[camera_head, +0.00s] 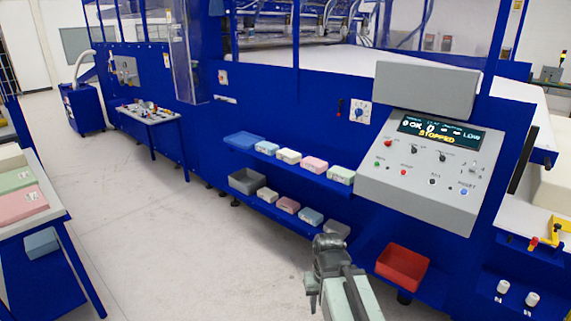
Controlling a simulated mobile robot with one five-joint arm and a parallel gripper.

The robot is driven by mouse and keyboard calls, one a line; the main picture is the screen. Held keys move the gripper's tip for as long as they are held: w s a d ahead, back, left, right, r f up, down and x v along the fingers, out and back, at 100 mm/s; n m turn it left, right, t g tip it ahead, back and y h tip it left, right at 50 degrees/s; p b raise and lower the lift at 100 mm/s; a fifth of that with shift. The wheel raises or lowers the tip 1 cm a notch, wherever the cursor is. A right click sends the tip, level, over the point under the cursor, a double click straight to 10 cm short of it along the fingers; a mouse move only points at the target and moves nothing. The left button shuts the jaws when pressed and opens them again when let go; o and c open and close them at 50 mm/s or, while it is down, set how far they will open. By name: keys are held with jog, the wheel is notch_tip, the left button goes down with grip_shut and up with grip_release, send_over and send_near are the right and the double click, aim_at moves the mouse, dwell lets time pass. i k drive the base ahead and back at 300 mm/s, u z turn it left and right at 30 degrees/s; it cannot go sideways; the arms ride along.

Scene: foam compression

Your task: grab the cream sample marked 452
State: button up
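Small sample blocks sit on two blue shelves on the front of the machine. Another pale cream block (267,194) is on the lower shelf. Their markings are too small to read, so I cannot tell which one is 452. My gripper (324,246) is at the bottom centre, in front of and below the shelves, apart from the blocks. Its fingers are not clear enough to show whether they are open.
A blue tray (244,141) and a grey bin (248,180) stand at the shelves' left ends. A red bin (402,267) is at lower right, under the grey control panel (432,175) reading STOPPED. A table (62,214) with foam blocks is at left. The floor between is clear.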

aim_at(287, 155)
jog(key=u, duration=0.05)
jog(key=i, duration=0.95)
jog(key=z, duration=0.1)
